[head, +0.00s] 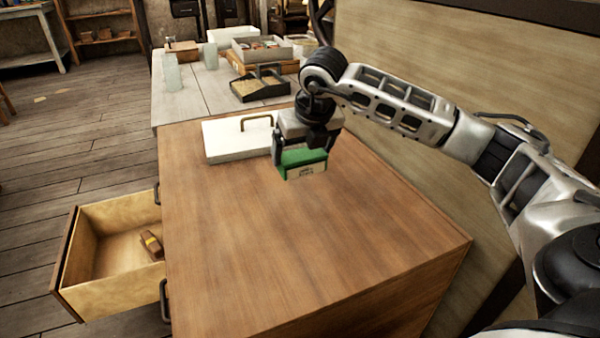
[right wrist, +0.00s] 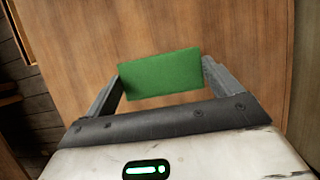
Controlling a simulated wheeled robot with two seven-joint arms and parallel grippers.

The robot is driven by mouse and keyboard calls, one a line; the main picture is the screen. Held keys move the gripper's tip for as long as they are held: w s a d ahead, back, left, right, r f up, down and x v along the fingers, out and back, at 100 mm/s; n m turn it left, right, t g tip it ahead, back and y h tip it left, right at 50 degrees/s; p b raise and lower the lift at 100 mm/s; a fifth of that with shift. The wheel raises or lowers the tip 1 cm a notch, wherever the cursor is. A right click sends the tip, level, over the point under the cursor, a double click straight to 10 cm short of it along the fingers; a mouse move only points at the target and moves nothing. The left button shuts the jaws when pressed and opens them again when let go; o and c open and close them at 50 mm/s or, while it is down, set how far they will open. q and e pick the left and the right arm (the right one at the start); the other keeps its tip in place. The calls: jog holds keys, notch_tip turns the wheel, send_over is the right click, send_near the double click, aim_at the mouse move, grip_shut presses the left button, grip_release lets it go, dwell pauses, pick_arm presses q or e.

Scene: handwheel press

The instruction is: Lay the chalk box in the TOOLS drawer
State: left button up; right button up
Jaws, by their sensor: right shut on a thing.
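In the right wrist view the green face of the chalk box (right wrist: 160,74) sits between the two fingers of my right gripper (right wrist: 162,80). I cannot tell whether the box touches the cabinet top. An open drawer (head: 112,303) sticks out from the cabinet's left side, with a small brown thing with a yellow band inside. No TOOLS label is readable. My left gripper is not in view.
A white lidded case or board with a brass handle (head: 225,144) lies on the cabinet top (head: 290,260), left of the box. Behind are a black tray (head: 260,90), an open grey box (head: 262,52) and glasses (head: 171,74). The front of the cabinet top is clear. A wooden panel stands at right.

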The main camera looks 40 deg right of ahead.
aim_at(303, 150)
jog(key=w+f, duration=0.1)
jog(key=w+d+f, duration=0.1)
jog(key=shift+f, duration=0.3)
jog(key=shift+w+d+f+b, duration=0.2)
jog(key=shift+f+b, duration=0.1)
jog(key=shift+f, duration=0.05)
notch_tip(303, 150, down, 2)
jog(key=shift+w+f+b, duration=0.1)
jog(key=shift+f+b, duration=0.1)
jog(key=shift+b, duration=0.35)
jog(key=shift+d+f, duration=0.1)
jog(key=shift+f, duration=0.45)
jog(key=shift+r, duration=0.1)
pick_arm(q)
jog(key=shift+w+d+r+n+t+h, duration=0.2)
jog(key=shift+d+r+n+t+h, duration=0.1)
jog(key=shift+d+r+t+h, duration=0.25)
pick_arm(e)
jog(key=o, duration=0.9)
jog(key=shift+c, duration=0.2)
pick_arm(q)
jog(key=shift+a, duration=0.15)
